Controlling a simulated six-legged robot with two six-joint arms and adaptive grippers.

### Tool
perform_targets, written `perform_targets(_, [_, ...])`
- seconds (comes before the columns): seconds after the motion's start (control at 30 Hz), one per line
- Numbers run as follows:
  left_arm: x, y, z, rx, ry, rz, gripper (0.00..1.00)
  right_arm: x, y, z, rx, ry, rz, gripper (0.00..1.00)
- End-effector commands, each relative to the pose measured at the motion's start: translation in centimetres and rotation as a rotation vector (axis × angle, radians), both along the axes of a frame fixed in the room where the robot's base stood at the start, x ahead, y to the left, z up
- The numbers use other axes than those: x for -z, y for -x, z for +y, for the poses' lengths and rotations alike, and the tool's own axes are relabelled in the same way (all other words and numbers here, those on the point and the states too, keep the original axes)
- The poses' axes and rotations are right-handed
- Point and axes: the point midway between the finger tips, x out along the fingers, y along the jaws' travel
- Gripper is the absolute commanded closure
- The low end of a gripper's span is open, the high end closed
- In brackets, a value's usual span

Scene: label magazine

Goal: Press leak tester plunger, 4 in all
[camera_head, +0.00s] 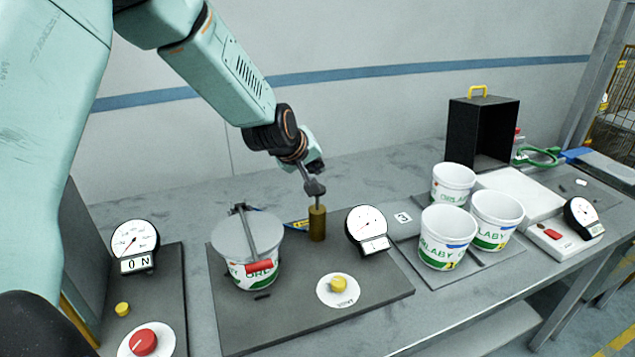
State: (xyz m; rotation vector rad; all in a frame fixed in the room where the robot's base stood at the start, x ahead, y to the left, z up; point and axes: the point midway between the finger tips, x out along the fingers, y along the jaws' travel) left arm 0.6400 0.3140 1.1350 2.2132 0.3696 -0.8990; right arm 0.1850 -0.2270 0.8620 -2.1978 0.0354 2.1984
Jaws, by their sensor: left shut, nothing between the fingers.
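The leak tester is a dark plate (300,318) with a lidded white tub (244,272) on its left, a bar with a red handle across the lid. Behind the tub's right side stands the brass cylinder (317,224) of the plunger. A thin rod rises from it to a dark grey knob (315,188). My left gripper (307,174) is shut and points down at the knob from above. Its tips are at the knob's top; I cannot tell whether they touch. A round dial gauge (367,229) stands right of the cylinder. My right gripper is out of view.
A yellow button (338,284) sits at the plate's front. Left are a force gauge (135,245) and a red button (143,342). Right are several open tubs (443,237), a black box (482,132) and a scale (552,237). The bench (400,160) has bare room behind.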

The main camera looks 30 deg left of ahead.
Motion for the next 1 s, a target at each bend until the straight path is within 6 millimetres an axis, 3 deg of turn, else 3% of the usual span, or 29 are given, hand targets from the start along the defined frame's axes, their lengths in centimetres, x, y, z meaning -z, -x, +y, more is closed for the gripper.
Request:
perform_targets(0.3, [-2.9, 0.0, 0.0, 0.000, 0.000, 0.000, 1.00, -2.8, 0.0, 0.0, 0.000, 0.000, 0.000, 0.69])
perform_targets(1.0, [-2.7, 0.0, 0.0, 0.000, 0.000, 0.000, 1.00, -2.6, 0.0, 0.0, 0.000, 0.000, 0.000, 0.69])
